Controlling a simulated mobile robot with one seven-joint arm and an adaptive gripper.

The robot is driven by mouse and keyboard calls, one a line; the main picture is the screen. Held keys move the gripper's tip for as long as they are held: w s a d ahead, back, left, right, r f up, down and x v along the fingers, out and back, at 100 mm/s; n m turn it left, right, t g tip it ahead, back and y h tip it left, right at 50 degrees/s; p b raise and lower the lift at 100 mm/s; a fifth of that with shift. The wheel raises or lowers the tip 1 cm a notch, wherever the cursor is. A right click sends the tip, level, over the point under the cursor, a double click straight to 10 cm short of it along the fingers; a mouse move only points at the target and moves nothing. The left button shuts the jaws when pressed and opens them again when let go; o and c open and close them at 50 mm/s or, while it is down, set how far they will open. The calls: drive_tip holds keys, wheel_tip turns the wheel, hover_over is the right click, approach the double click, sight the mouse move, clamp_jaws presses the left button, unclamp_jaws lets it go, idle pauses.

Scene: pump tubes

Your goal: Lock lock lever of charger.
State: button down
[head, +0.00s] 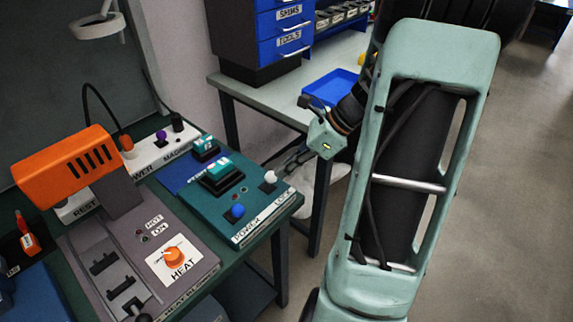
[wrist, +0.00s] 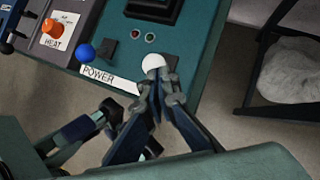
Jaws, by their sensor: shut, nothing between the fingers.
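The charger (head: 250,196) is a teal box at the right end of the green bench, with a battery in its bay (head: 221,178). Its front label reads POWER, and a second word at the right looks like LOCK. The lock lever has a white ball knob (head: 270,177), also in the wrist view (wrist: 153,62). The power lever has a blue knob (head: 237,211), at the left in the wrist view (wrist: 85,53). My gripper (head: 277,171) is shut and empty, its fingertips right at the white knob. In the wrist view the fingertips (wrist: 157,92) overlap the knob's lower edge; contact is unclear.
A grey heat station with an orange HEAT knob (head: 174,256) and an orange heater head (head: 64,165) stands left of the charger. A white power strip (head: 160,150) lies behind. A second table with a blue tray (head: 329,88) is beyond. Open floor lies right.

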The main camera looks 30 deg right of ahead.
drive_tip(key=shift+w+a+r+g+h+p, duration=0.2)
drive_tip(key=shift+w+g+p, duration=0.3)
drive_tip(key=shift+p, duration=1.1)
drive_tip(key=shift+w+a+r+g+h+p, duration=0.25)
drive_tip(key=shift+g+p, duration=0.35)
drive_tip(key=shift+p, duration=1)
drive_tip(key=shift+w+a+m+g+h+p, duration=0.1)
drive_tip(key=shift+w+m+g+h+p, duration=0.5)
drive_tip(key=shift+p, duration=1.6)
drive_tip(key=shift+w+y, duration=0.15)
drive_tip(key=shift+y, duration=0.1)
drive_tip(key=shift+r+p, duration=0.75)
drive_tip(key=shift+r, duration=0.05)
drive_tip(key=shift+r, duration=0.1)
drive_tip(key=w+d+p+v, duration=0.1)
drive_tip(key=v, duration=1.2)
drive_tip(key=shift+p, duration=0.3)
drive_tip(key=shift+w+f, duration=0.1)
drive_tip(key=shift+f, duration=0.15)
